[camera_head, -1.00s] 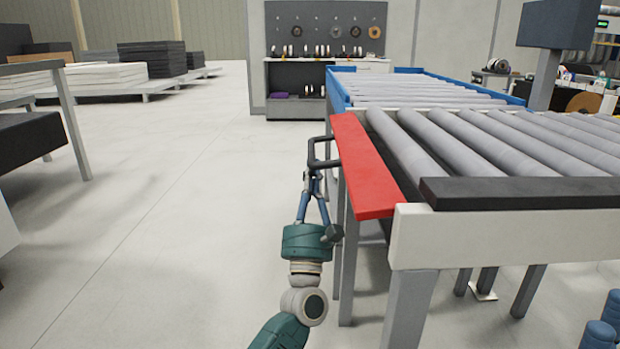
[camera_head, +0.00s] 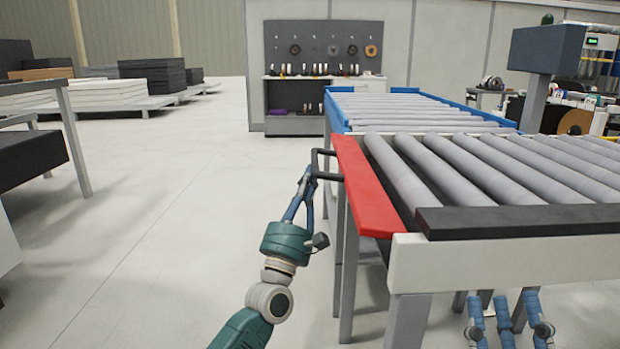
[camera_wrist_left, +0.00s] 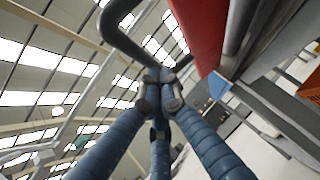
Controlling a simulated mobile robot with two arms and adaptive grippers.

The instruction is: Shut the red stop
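The red stop (camera_head: 368,195) is a long flat board along the left side of the roller conveyor (camera_head: 470,185). It sticks out sideways and looks slightly tilted. A black bar handle (camera_head: 318,152) is on its outer edge. My left gripper (camera_head: 310,174) has its blue fingers closed together on this handle. In the left wrist view the fingertips (camera_wrist_left: 160,90) meet at the handle (camera_wrist_left: 118,30), beside the red stop (camera_wrist_left: 200,35). My right gripper (camera_head: 504,305) is low at the bottom right, its blue fingers spread and empty, below the conveyor's near end.
A black strip (camera_head: 520,221) tops the conveyor's near white end. A blue-edged roller table (camera_head: 400,108) stands behind. A grey rack (camera_head: 323,70) with rolls is at the back. A table (camera_head: 70,130) stands at the left. The floor (camera_head: 180,230) left of the stop is clear.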

